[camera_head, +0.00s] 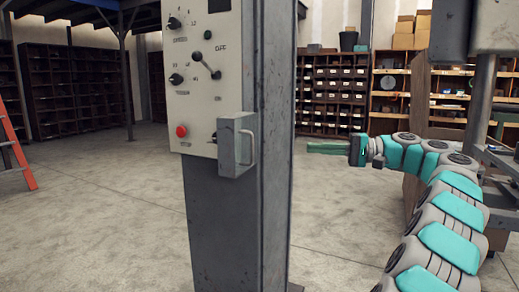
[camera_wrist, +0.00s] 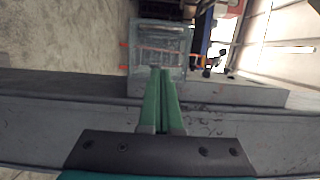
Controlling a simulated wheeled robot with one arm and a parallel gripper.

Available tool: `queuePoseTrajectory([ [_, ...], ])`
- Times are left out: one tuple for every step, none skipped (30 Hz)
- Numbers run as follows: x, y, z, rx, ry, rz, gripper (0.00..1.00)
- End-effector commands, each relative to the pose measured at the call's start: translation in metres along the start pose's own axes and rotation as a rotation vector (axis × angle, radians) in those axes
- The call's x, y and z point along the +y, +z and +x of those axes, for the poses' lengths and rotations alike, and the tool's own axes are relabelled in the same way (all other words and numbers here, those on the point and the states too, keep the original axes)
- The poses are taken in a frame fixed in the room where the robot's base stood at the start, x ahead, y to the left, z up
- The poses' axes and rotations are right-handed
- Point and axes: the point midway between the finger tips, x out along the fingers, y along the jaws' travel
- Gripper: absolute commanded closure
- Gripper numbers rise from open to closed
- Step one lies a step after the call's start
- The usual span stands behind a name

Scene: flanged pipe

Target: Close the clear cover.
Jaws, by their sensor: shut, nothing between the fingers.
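The control panel (camera_head: 205,100) is pale grey and fixed to a dark metal post. A box-like cover with a bar handle (camera_head: 236,146) stands out from its lower right edge, right of a red button (camera_head: 181,131). In the wrist view the clear cover (camera_wrist: 160,38) is see-through and stands open ahead of the fingertips. My gripper (camera_head: 310,147) is to the right of the post, with its green fingers pointing left at about the handle's height. In the wrist view the fingers (camera_wrist: 160,71) are shut and empty. Whether they touch the cover cannot be told.
The grey post (camera_head: 272,190) stands between the cover and my gripper in the head view. Knobs and a lever (camera_head: 205,65) are on the panel above. An orange ladder (camera_head: 16,150) is far left. Shelves line the back; the floor is mostly clear.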

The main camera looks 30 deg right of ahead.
Motion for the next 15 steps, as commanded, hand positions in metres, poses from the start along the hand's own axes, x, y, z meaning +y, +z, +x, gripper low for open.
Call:
queuePoseTrajectory([
  [-0.001,0.000,0.001,-0.001,0.000,-0.002,1.00],
  [-0.001,0.001,0.003,-0.002,0.001,-0.003,1.00],
  [-0.002,0.001,0.004,-0.004,0.001,-0.005,1.00],
  [-0.002,0.001,0.005,-0.005,0.002,-0.007,1.00],
  [-0.003,0.002,0.007,-0.006,0.002,-0.008,1.00],
  [-0.004,0.002,0.009,-0.006,0.003,-0.010,1.00],
  [-0.004,0.002,0.009,-0.006,0.003,-0.011,1.00],
  [-0.004,0.002,0.011,-0.007,0.003,-0.012,1.00],
  [-0.004,0.002,0.012,-0.007,0.003,-0.012,1.00],
  [-0.004,0.003,0.014,-0.008,0.004,-0.012,1.00],
  [-0.004,0.003,0.015,-0.008,0.004,-0.011,1.00],
  [-0.004,0.003,0.016,-0.008,0.003,-0.011,1.00],
  [-0.004,0.002,0.017,-0.008,0.002,-0.010,1.00],
  [-0.004,0.002,0.019,-0.008,0.003,-0.010,1.00],
  [-0.004,0.002,0.020,-0.008,0.003,-0.009,1.00],
])
